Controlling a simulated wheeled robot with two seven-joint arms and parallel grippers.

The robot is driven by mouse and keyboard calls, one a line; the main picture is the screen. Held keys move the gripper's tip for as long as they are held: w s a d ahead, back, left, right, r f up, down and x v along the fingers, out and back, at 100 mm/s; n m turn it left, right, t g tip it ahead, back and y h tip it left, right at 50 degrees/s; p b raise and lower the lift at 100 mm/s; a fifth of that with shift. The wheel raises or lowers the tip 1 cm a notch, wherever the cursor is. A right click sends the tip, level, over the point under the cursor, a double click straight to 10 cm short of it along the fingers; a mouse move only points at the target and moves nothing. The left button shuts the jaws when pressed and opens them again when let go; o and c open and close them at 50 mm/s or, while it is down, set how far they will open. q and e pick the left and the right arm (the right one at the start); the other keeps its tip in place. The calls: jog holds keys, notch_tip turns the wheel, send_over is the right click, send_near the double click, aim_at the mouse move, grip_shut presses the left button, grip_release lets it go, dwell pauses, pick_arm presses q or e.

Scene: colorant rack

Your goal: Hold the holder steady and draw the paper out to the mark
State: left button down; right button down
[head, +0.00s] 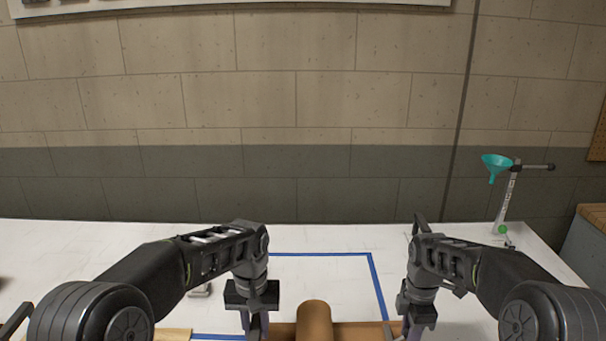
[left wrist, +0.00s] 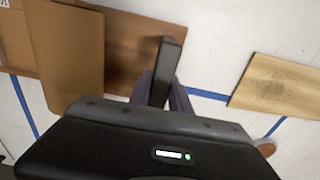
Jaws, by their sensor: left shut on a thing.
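The brown paper roll (head: 314,322) shows at the bottom middle of the head view, cut off by the frame edge. It lies over the dark brown wooden holder (head: 284,331). In the left wrist view the roll (left wrist: 72,55) is a smooth tan sheet beside the holder's dark board (left wrist: 132,38). My left gripper (head: 256,332) is shut on the holder at its left part; its fingers (left wrist: 165,85) overlap the board edge in the left wrist view. My right gripper (head: 409,333) points down near the holder's right end. Its fingertips are cut off, so its opening and contact are hidden.
Blue tape (head: 376,285) outlines an area on the white table (head: 320,280). A light wooden board (left wrist: 275,85) lies left of the holder. A stand with a teal funnel (head: 496,163) is at the back right. The table behind the holder is mostly clear.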

pick_arm(q)
jog(key=shift+a, duration=0.1)
pick_arm(e)
jog(key=shift+d, duration=1.3)
jog(key=shift+d, duration=0.4)
jog(key=c, duration=1)
grip_release()
jog(key=shift+a, duration=0.1)
jog(key=shift+r, duration=0.1)
